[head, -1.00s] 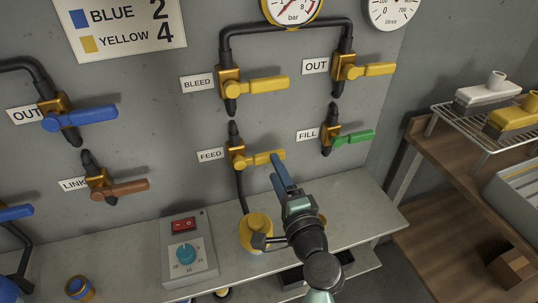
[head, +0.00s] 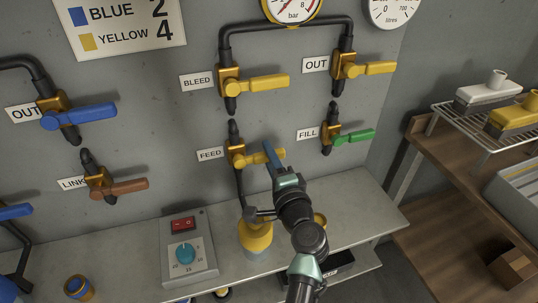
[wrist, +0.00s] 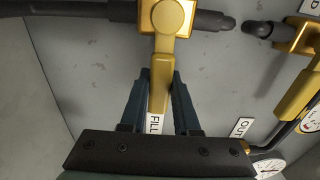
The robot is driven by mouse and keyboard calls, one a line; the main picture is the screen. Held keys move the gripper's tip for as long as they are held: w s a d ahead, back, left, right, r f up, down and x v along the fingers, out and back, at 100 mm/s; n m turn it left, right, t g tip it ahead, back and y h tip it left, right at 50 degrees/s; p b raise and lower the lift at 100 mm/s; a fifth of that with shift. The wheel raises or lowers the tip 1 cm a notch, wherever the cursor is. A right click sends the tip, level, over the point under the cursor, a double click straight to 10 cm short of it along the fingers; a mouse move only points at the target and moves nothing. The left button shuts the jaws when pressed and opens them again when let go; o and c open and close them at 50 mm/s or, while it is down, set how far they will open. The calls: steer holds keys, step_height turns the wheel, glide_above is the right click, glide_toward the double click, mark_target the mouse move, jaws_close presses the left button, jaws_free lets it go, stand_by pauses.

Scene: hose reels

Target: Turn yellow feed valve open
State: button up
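The yellow feed valve (head: 237,157) sits on the grey wall beside the FEED label (head: 210,153). Its yellow handle points right, roughly level, across the pipe. In the wrist view the handle (wrist: 160,90) runs down from the brass valve body, between my two dark fingers. My gripper (head: 271,153) is at the outer end of the handle, with its blue-grey fingers on either side of it. In the wrist view my gripper (wrist: 160,85) looks open, with narrow gaps beside the handle. The far side of the handle is partly hidden by a finger in the head view.
The yellow bleed valve (head: 255,84) and yellow out valve (head: 362,69) are above, and the green fill valve (head: 349,138) is to the right. A yellow container (head: 256,238) stands on the bench below. A control box (head: 188,248) with a teal knob stands at its left.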

jaws_close()
stand_by(1.0)
